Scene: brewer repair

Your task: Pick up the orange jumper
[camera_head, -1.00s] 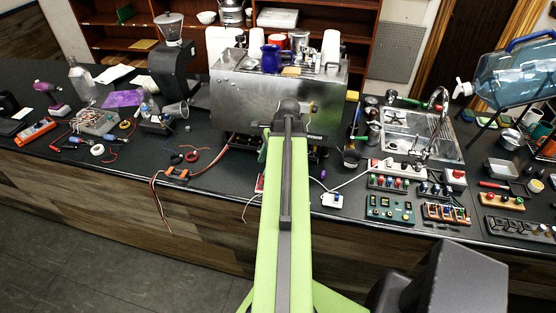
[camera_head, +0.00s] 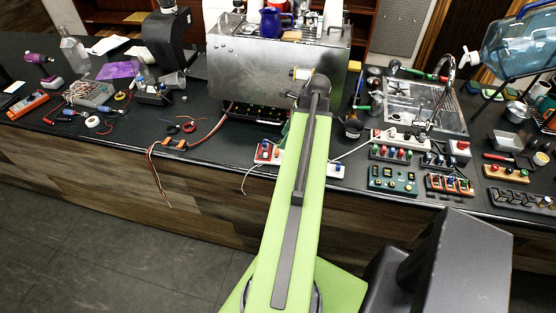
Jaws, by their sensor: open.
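A small orange piece (camera_head: 175,143) with red and pale wires lies at the counter's front edge, left of the steel brewer; I cannot tell for certain that it is the orange jumper. Its wires hang over the edge on one side and run right towards the brewer on the other. My green arm reaches up the middle, over the counter in front of the brewer. My gripper (camera_head: 286,128) is mostly hidden behind the arm; only a green part shows at its left. It is open, right of the orange piece and apart from it. Its fingertips are not clear.
The steel brewer (camera_head: 275,70) stands behind my arm. A red-and-white switch block (camera_head: 268,153) sits close left of the arm. Button panels (camera_head: 393,179), a sink (camera_head: 425,105) and a water bottle (camera_head: 520,48) are on the right. Tools and a grinder (camera_head: 165,42) are on the left.

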